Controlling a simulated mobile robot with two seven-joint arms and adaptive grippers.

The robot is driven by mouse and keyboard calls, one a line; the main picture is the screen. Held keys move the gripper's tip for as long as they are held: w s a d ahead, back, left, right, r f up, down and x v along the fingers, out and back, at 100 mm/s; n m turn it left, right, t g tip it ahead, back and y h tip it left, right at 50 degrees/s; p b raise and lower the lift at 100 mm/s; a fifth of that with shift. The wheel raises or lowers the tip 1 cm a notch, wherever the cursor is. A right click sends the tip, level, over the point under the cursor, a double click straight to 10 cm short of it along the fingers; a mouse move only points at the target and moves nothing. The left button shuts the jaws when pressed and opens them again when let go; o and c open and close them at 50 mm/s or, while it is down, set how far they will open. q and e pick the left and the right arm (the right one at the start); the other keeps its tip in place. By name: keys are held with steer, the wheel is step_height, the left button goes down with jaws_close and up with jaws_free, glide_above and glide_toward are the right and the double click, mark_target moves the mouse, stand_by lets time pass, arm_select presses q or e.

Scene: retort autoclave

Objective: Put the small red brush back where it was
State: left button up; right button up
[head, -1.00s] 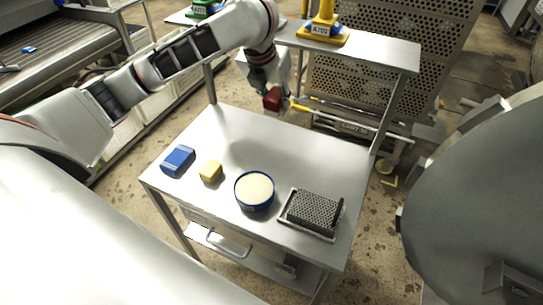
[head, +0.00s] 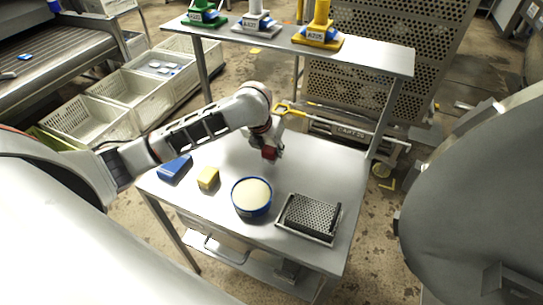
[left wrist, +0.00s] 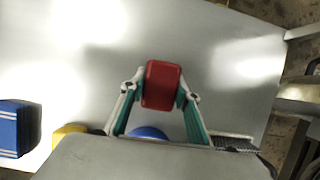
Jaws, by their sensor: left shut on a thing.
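The small red brush (head: 269,153) is a red block held between the fingertips of my left gripper (head: 276,150). In the left wrist view the red brush (left wrist: 162,85) sits between the two green-padded fingers, above the bare steel table top (head: 232,150). Whether it touches the table cannot be told. In the head view the gripper is over the back part of the table, behind the round tub. The brush's underside is hidden. My right gripper is not in view.
A blue block (head: 175,168), a yellow block (head: 208,178), a blue-rimmed round tub (head: 251,212) and a perforated metal tray (head: 311,216) stand along the table's front. A raised shelf (head: 370,57) carries green, grey and yellow stands. The table's right back is clear.

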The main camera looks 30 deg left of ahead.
mark_target(271, 156)
arm_select(q)
step_height(271, 156, down, 3)
steer(key=shift+f, duration=0.15)
steer(key=o, duration=1.1)
steer(key=shift+f, duration=0.15)
steer(key=shift+c, duration=0.2)
steer(key=v, duration=1.2)
steer(key=shift+d, duration=0.1)
steer(key=shift+s, duration=0.1)
